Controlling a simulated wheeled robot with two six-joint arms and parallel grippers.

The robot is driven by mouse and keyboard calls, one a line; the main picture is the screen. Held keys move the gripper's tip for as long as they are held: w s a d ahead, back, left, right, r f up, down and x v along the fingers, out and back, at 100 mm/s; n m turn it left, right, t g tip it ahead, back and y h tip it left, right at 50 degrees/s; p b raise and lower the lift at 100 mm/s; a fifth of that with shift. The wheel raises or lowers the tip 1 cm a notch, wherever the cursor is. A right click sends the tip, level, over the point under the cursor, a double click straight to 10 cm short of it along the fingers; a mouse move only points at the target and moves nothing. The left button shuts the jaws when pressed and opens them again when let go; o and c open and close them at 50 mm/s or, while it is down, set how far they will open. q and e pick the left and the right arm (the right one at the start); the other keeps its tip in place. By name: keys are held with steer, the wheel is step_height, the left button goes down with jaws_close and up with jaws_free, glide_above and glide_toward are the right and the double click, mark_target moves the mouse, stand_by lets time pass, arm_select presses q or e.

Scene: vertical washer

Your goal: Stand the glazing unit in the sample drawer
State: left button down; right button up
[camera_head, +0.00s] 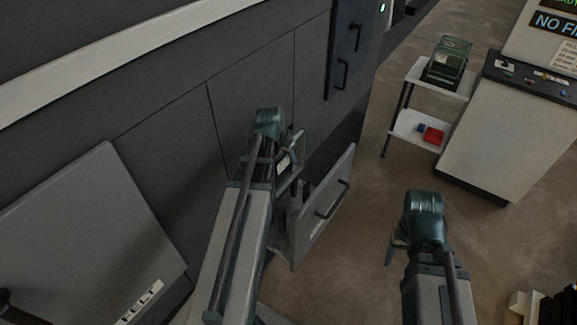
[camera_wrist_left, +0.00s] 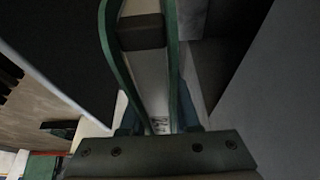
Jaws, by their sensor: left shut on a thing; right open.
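The glazing unit (camera_head: 293,155) is a small glassy panel with a pale label, held up at my left gripper (camera_head: 282,160) in the head view. In the left wrist view the glazing unit (camera_wrist_left: 170,50) shows greenish edges running away from the fingers. My left gripper (camera_wrist_left: 157,118) is shut on it. The open sample drawer (camera_head: 325,205), grey with a dark bar handle, stands out from the cabinet just below and right of the unit. My left arm hides part of the drawer, and its inside is mostly hidden. My right gripper (camera_head: 396,250) is open and empty, over the floor.
The dark cabinet front (camera_head: 165,125) runs along the left. A grey panel marked FELT (camera_head: 90,235) is at lower left. A white shelf cart (camera_head: 418,130) and a white counter (camera_head: 510,130) stand at the right. The floor between drawer and cart is clear.

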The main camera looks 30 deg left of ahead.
mark_target(280, 177)
arm_select(q)
steer(key=shift+f, duration=0.4)
step_height(280, 177, down, 18)
steer(key=b, duration=1.8)
steer(key=shift+r, duration=0.25)
steer(key=c, duration=0.6)
jaws_free()
steer(key=shift+o, duration=0.2)
steer(key=shift+s+r, duration=0.1)
steer(key=p+v, duration=1.3)
steer(key=shift+r, duration=0.35)
